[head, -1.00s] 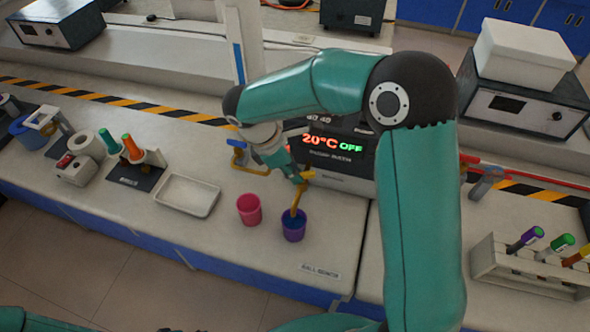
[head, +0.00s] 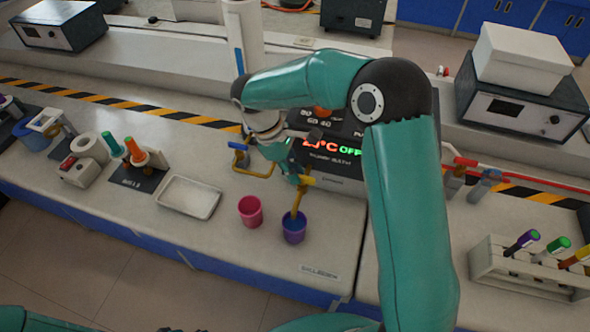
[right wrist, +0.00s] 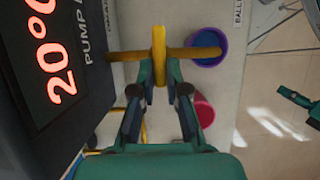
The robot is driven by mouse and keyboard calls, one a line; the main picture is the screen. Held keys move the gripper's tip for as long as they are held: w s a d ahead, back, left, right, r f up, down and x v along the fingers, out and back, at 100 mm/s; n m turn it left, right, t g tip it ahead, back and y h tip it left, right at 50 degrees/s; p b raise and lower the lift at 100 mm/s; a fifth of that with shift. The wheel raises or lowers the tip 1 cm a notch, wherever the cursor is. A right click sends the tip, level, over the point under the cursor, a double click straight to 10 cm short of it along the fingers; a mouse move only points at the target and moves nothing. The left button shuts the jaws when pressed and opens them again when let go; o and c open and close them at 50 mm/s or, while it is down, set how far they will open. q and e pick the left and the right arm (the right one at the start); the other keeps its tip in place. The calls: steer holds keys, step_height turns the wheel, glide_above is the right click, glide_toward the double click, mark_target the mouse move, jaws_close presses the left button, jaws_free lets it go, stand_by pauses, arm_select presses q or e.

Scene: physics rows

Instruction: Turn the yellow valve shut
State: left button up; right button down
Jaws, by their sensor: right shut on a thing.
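The yellow valve shows in the right wrist view as a bar-like yellow handle (right wrist: 159,42) crossing a yellow pipe (right wrist: 190,53). My right gripper (right wrist: 160,66) is shut on the handle. In the head view my right gripper (head: 300,180) is at the top of the yellow valve (head: 299,196), in front of the pump's display. The yellow pipe reaches over a purple cup (head: 293,234) with blue inside. The fingers partly cover the valve in the head view.
A pink cup (head: 250,211) stands left of the purple cup. Behind are the dark pump (head: 335,185), with a lit display, and a blue-handled valve (head: 238,145). A white tray (head: 189,197) lies to the left. A tube rack (head: 490,265) stands at the right.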

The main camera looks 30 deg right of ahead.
steer(key=shift+w+r, duration=0.15)
steer(key=c, duration=1.2)
jaws_free()
steer(key=v, duration=1.1)
steer(key=shift+a+r, duration=0.2)
steer(key=shift+r, duration=0.15)
